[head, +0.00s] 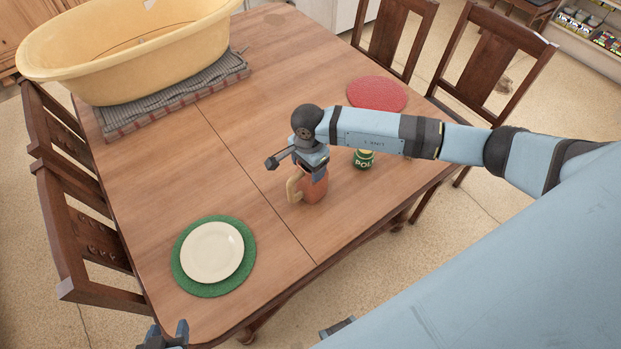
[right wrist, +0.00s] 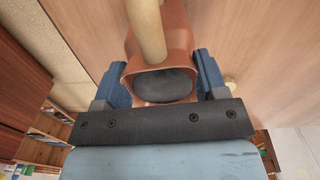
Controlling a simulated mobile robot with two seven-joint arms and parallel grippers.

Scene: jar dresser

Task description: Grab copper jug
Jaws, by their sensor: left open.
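The copper jug (head: 315,187) is an orange-brown vessel with a pale tan handle, upright on the wooden table near its middle. My right gripper (head: 315,172) is over its top and hides the upper part. In the right wrist view the jug (right wrist: 160,58) shows its open, dark mouth and its handle, between the two blue fingers of my right gripper (right wrist: 162,80). The fingers lie close along both sides; whether they press on it I cannot tell. My left gripper (head: 168,336) is open and empty at the bottom left, off the table's near edge.
A green can (head: 363,159) stands just right of the jug, partly behind my right arm. A white plate (head: 212,252) lies on a green mat (head: 190,284). A red mat (head: 377,94), yellow tub (head: 125,58) and folded cloth (head: 175,105) lie farther back. Chairs flank the table (head: 215,170).

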